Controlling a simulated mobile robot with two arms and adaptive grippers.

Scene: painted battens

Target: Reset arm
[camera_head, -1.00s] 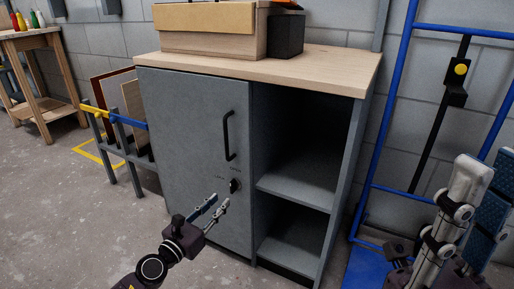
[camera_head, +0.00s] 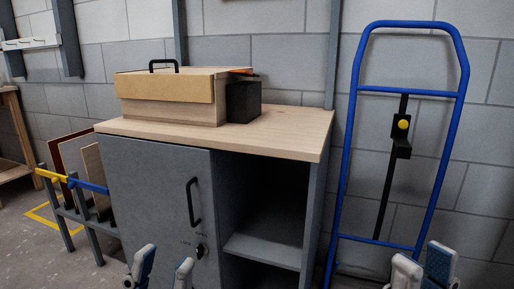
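My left gripper (camera_head: 165,256) shows at the bottom edge, in front of the grey cabinet (camera_head: 150,190). Its two pale fingers point up and stand apart, with nothing seen between them. My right gripper (camera_head: 421,252) shows at the bottom right, in front of the blue cart frame. Its white finger and blue-padded finger point up with a narrow gap and nothing seen between them. The lower parts of both grippers and the arms are out of view. The cabinet door, with its black handle (camera_head: 193,203) and dark knob (camera_head: 200,251), is shut.
A wooden box (camera_head: 175,113) and a black block (camera_head: 243,101) stand on the cabinet's wooden top (camera_head: 290,132). The cabinet's right side has open, empty shelves (camera_head: 262,250). A blue cart frame (camera_head: 346,160) stands right. A rack with boards (camera_head: 72,160) stands left.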

